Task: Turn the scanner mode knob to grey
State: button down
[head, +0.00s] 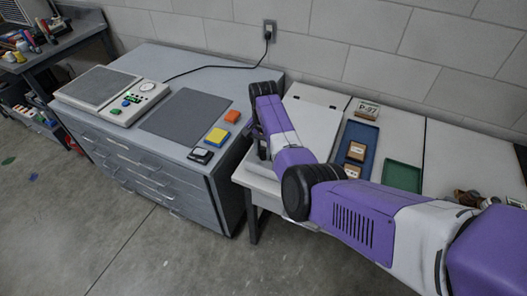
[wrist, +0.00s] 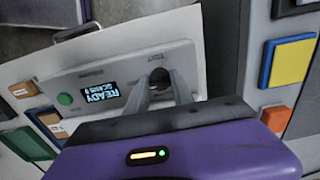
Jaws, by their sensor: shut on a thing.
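The scanner is a white, flat-lidded unit (head: 312,117) on the white table, partly hidden by my arm in the head view. In the wrist view its grey control panel (wrist: 100,77) carries a green button (wrist: 65,99), a lit display (wrist: 99,92) reading READY upside down, with a smaller line I cannot read surely, and a dark round mode knob (wrist: 159,75). My gripper (wrist: 160,90) has its two grey fingers on either side of the knob, shut on it. The fingers cover part of the knob, and its pointer setting cannot be made out.
A grey drawer cabinet (head: 150,165) stands left, bearing another panel with buttons (head: 135,100), a dark mat (head: 185,116), a yellow-blue block (head: 217,136) and an orange block (head: 232,116). Right of the scanner lie a blue tray (head: 362,134) with small boxes and a green tray (head: 402,176).

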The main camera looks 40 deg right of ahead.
aim_at(263, 152)
jog(key=shift+w+r, duration=0.1)
jog(key=c, duration=1.4)
grip_release()
jog(key=shift+o, duration=0.2)
notch_tip(263, 152, up, 8)
jog(key=shift+f+b, duration=0.15)
jog(key=shift+b, duration=0.2)
